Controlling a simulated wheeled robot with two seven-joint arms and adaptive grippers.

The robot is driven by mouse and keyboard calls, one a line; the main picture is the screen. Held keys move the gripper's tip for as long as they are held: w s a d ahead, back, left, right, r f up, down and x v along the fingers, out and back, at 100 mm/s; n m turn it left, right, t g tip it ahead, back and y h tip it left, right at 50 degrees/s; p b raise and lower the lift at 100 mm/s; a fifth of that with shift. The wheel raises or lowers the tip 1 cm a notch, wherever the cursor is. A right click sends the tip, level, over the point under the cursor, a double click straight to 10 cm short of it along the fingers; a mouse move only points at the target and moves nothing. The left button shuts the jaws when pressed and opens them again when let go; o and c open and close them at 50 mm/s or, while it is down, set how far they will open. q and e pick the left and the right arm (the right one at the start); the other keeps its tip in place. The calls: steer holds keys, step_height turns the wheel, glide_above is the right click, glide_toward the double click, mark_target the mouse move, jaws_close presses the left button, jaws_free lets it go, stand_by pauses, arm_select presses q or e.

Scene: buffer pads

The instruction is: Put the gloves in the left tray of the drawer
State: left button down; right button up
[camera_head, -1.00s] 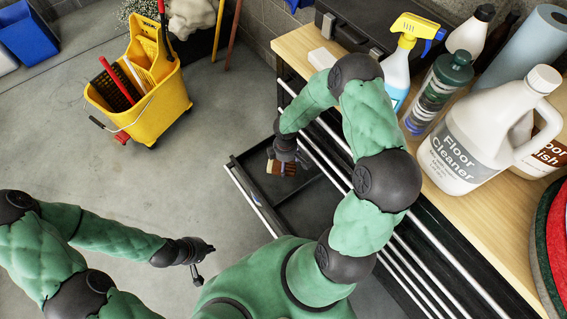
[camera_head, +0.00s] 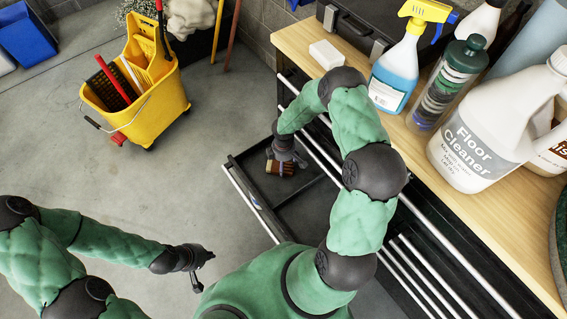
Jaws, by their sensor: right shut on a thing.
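The drawer (camera_head: 243,192) stands open below the workbench, with a divider between a far-left tray and a nearer tray (camera_head: 312,205). My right gripper (camera_head: 278,166) is over the far-left tray. It is shut on the gloves (camera_head: 279,169), a small brown and tan bundle partly hidden by the gripper and its wrist. I cannot tell whether the gloves touch the tray floor. My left gripper (camera_head: 202,268) hangs over the bare floor, left of the drawer and away from it. Its fingers look spread apart, with nothing between them.
The wooden workbench (camera_head: 300,40) holds a spray bottle (camera_head: 397,70), a floor cleaner jug (camera_head: 480,140), other bottles, a white block (camera_head: 325,54) and a black case (camera_head: 365,25). A yellow mop bucket (camera_head: 140,95) stands on the floor. The floor between bucket and drawer is clear.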

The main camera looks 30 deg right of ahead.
steer(key=o, duration=0.9)
steer(key=shift+f, duration=0.1)
step_height(320, 180, up, 12)
steer(key=p, duration=0.6)
steer(key=s+a+f+m+y, duration=0.2)
steer(key=s+a+m, duration=0.4)
steer(key=s+a, duration=0.2)
steer(key=s+a+f+m+y, duration=0.2)
steer(key=s+a+m, duration=0.4)
steer(key=s+a, duration=0.3)
steer(key=shift+s+a+f, duration=0.25)
steer(key=shift+a+f, duration=0.2)
steer(key=shift+a, duration=1.45)
